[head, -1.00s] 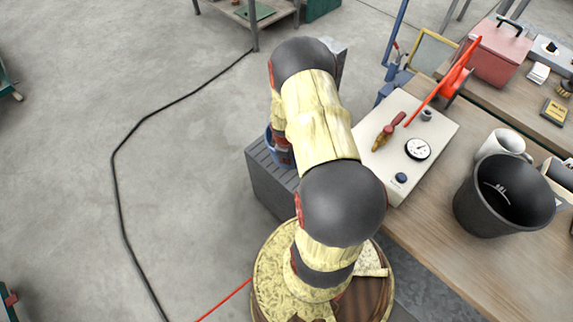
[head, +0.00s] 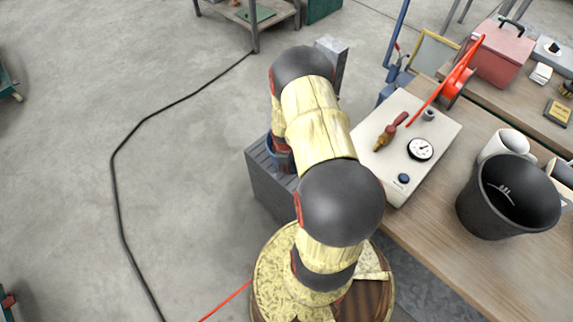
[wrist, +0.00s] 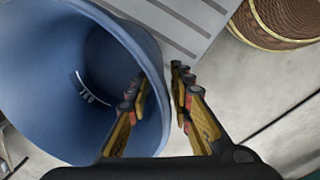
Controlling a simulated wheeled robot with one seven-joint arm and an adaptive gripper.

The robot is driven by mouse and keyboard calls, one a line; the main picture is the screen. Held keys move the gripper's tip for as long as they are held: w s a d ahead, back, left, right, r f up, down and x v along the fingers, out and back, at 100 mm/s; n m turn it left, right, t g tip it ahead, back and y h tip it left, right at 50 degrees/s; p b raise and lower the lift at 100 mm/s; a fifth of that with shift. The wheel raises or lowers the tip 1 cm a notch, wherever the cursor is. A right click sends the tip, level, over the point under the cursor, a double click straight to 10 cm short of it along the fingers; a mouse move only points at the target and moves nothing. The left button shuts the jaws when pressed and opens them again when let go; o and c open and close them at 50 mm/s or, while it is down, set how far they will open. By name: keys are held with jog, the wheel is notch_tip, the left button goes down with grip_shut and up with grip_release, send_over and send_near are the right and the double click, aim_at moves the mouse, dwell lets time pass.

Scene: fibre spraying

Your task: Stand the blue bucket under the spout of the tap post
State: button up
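The blue bucket (wrist: 48,60) fills the left of the wrist view, its open mouth toward the camera. In the head view only a bit of the bucket (head: 270,146) shows behind my arm, at the grey ribbed box. My gripper (wrist: 161,76) straddles the bucket's rim, one finger inside and one outside. The fingers stand apart with the wall between them; I see no clear grip on it. I cannot make out the tap post or its spout with certainty.
The grey ribbed box (head: 262,188) stands left of the workbench (head: 435,250). A black bucket (head: 480,212), a white mug (head: 497,146) and a gauge box (head: 408,175) are on the bench. A black cable (head: 116,190) crosses the open floor at left. A woven round thing (wrist: 280,18) shows in the wrist view.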

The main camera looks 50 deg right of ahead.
notch_tip(320, 180, up, 12)
jog(key=a+p, duration=0.1)
jog(key=p, duration=0.3)
jog(key=shift+s+a+r, duration=0.2)
jog(key=shift+s+a, duration=0.1)
jog(key=w+a+r+m+t, duration=0.15)
jog(key=a+r, duration=0.25)
jog(key=r, duration=0.4)
jog(key=w+a+r, duration=0.3)
jog(key=a+r, duration=0.1)
jog(key=r, duration=0.4)
jog(key=w+a+r+m+t, duration=0.15)
jog(key=a+r, duration=0.25)
jog(key=r, duration=0.5)
jog(key=s+a+r+m+t, duration=0.1)
jog(key=s+a+r, duration=0.5)
jog(key=a+r, duration=0.2)
jog(key=s+a+r+m+t+y, duration=0.1)
jog(key=s+a+r, duration=0.6)
jog(key=a, duration=0.3)
jog(key=shift+s+r, duration=0.2)
jog(key=shift+r, duration=0.5)
